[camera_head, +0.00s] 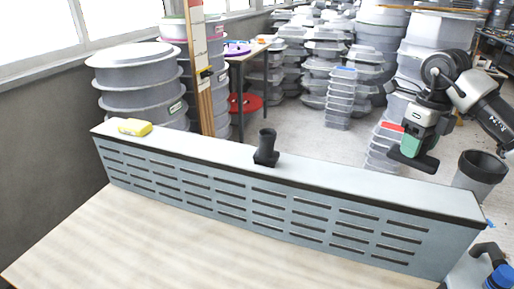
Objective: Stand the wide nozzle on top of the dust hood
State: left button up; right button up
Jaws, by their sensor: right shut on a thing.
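The dust hood (290,217) is a long grey box with rows of dark slots, standing along the far side of the pale wooden table. My right gripper (410,146) is shut on a dark piece with a wide, flat lower end, which looks like the wide nozzle (425,163). It hangs above and behind the right part of the hood, and I see no contact with the top. The gripper hides its upper part. Another black nozzle (266,148), with a round tube and squarish base, stands upright on the hood's top near the middle. My left gripper is out of view.
A grey tube-like container (479,172) stands at the right, and a blue-capped thing (499,277) is at the bottom right corner. The hood's top is clear between the black nozzle and its right end.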

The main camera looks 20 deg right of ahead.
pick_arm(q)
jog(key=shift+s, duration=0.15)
pick_arm(e)
jog(key=shift+s, duration=0.1)
jog(key=w+a+f, duration=0.2)
jog(key=w, duration=0.1)
jog(key=w+a+f+p, duration=0.1)
jog(key=w+f, duration=0.1)
jog(key=w, duration=0.1)
jog(key=w+a+f+p, duration=0.1)
jog(key=w+a+f, duration=0.1)
jog(key=w+f, duration=0.1)
jog(key=shift+w+a, duration=0.3)
jog(key=shift+w, duration=0.2)
notch_tip(320, 180, down, 4)
jog(key=shift+r+p, duration=0.25)
jog(key=shift+p, duration=0.6)
jog(key=shift+f, duration=0.25)
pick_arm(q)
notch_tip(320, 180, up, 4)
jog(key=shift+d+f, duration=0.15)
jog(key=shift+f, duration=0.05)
